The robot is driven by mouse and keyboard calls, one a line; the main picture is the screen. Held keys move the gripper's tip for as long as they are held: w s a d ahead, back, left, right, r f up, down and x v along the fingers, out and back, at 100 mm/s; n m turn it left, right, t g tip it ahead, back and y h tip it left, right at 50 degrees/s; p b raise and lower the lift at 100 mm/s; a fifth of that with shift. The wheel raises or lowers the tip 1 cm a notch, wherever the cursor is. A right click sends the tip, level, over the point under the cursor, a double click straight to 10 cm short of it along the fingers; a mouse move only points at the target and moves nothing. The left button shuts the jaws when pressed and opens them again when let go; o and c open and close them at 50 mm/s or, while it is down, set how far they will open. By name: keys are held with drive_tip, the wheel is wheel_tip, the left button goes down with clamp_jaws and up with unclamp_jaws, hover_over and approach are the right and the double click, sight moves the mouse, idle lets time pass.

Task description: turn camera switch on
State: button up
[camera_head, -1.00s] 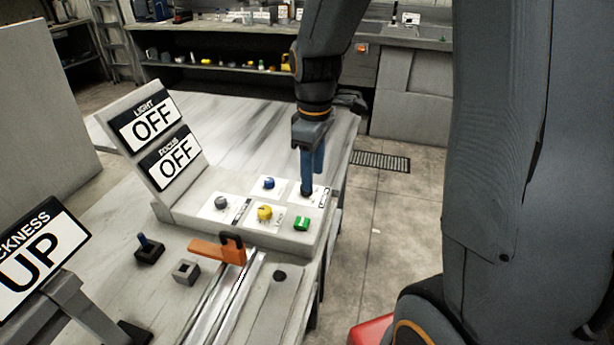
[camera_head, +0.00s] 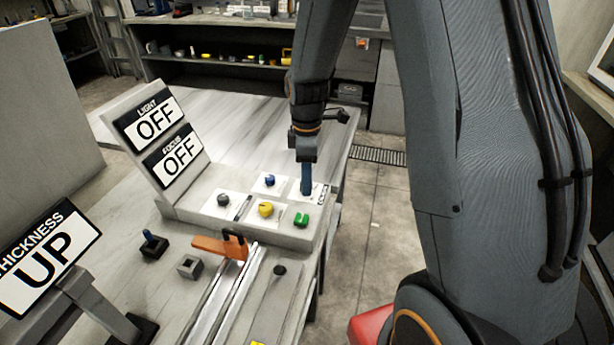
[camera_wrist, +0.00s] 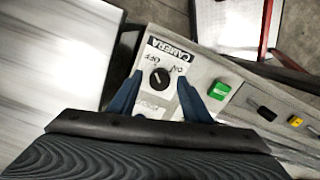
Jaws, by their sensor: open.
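The camera switch (camera_wrist: 159,79) is a round black knob on a white plate labelled CAMERA, with OFF and ON marks, in the wrist view. Its pale pointer line looks tilted toward the OFF side. In the head view its white plate (camera_head: 318,190) shows at the panel's far right corner, the knob hidden behind my fingers. My gripper (camera_wrist: 160,98) is open, with its two blue fingers on either side of the knob and apart from it in the wrist view. In the head view my gripper (camera_head: 306,194) points straight down over that plate.
Beside it on the panel are a blue knob (camera_head: 269,180), a yellow knob (camera_head: 265,209), a grey knob (camera_head: 223,199) and a green switch (camera_head: 301,220). Signs read LIGHT OFF (camera_head: 154,122), FOCUS OFF (camera_head: 177,158) and THICKNESS UP (camera_head: 45,265). An orange clamp (camera_head: 224,247) stands in front.

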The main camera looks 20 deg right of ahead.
drive_tip(key=shift+f, duration=0.2)
drive_tip(key=c, duration=1)
drive_tip(key=shift+c, duration=0.2)
